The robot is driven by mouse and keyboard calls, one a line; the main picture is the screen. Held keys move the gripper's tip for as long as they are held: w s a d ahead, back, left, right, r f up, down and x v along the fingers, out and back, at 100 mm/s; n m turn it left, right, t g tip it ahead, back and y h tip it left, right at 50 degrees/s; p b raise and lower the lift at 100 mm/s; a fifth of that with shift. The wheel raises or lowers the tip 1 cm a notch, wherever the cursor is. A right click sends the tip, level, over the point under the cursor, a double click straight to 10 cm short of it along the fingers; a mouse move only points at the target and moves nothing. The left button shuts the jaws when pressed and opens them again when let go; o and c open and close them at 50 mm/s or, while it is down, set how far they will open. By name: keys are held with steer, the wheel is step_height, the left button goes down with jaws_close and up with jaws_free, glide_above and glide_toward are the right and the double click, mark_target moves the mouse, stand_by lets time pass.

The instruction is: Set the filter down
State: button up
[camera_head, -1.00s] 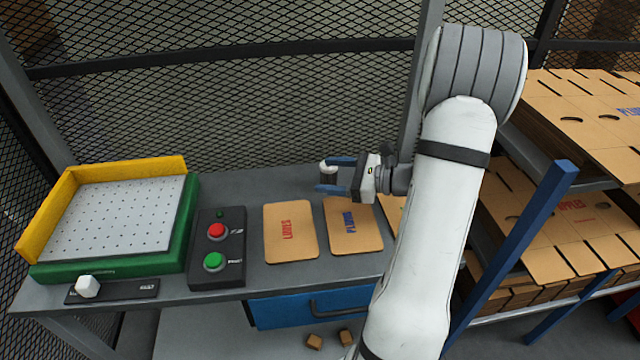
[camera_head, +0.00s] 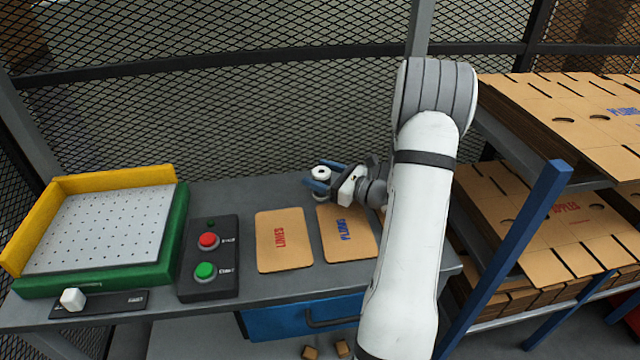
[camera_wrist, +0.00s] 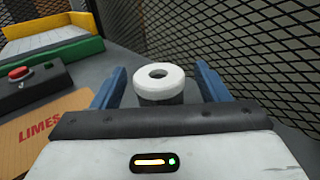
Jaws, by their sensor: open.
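The filter (camera_head: 321,174) is a short cylinder with a white ring top and a dark grey body. It is upright at the back of the grey bench, behind the cardboard blanks. My gripper (camera_head: 321,180) is open, with one blue finger on each side of it. In the wrist view, the filter (camera_wrist: 160,85) is between the fingers, with a gap visible on both sides. Its lower part is hidden behind my gripper body, so I cannot see its base meet the bench.
A LIMES blank (camera_head: 284,241) and a PLUMS blank (camera_head: 347,234) lie in front. A button box (camera_head: 209,257) and a green-and-yellow perforated tray (camera_head: 105,222) are left. Mesh fencing (camera_head: 230,110) stands behind. A shelf of cardboard blanks (camera_head: 545,215) is at right.

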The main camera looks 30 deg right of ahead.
steer(key=shift+c, duration=0.3)
steer(key=c, duration=1.2)
steer(key=shift+o, duration=0.2)
steer(key=shift+r, duration=0.15)
